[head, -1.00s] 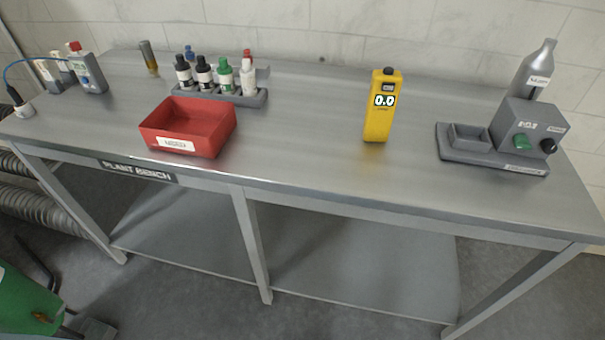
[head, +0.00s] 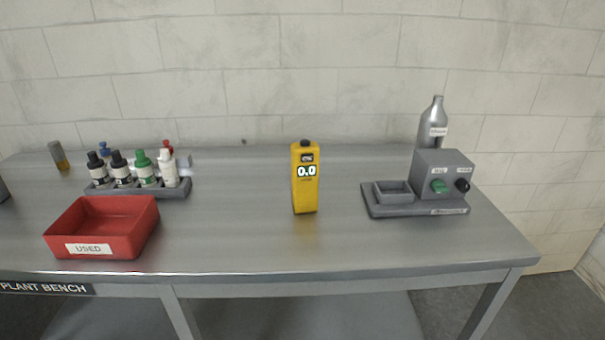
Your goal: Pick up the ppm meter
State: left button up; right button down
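The ppm meter is most likely the yellow handheld device (head: 305,188) standing upright near the middle of the bench in the head view. It has a black knob on top and a display reading 0.0. Nothing touches it, and its front faces me. Neither of my grippers shows in the head view.
The metal bench (head: 250,245) has clear room around the meter. A red tray (head: 130,243) labelled USED and a rack (head: 165,192) of several bottles stand left. A tiled wall is behind.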

aim_at(304, 176)
jog(key=z, duration=0.5)
jog(key=k, duration=0.25)
jog(key=u, duration=1.35)
jog(key=i, duration=0.9)
jog(key=z, duration=0.35)
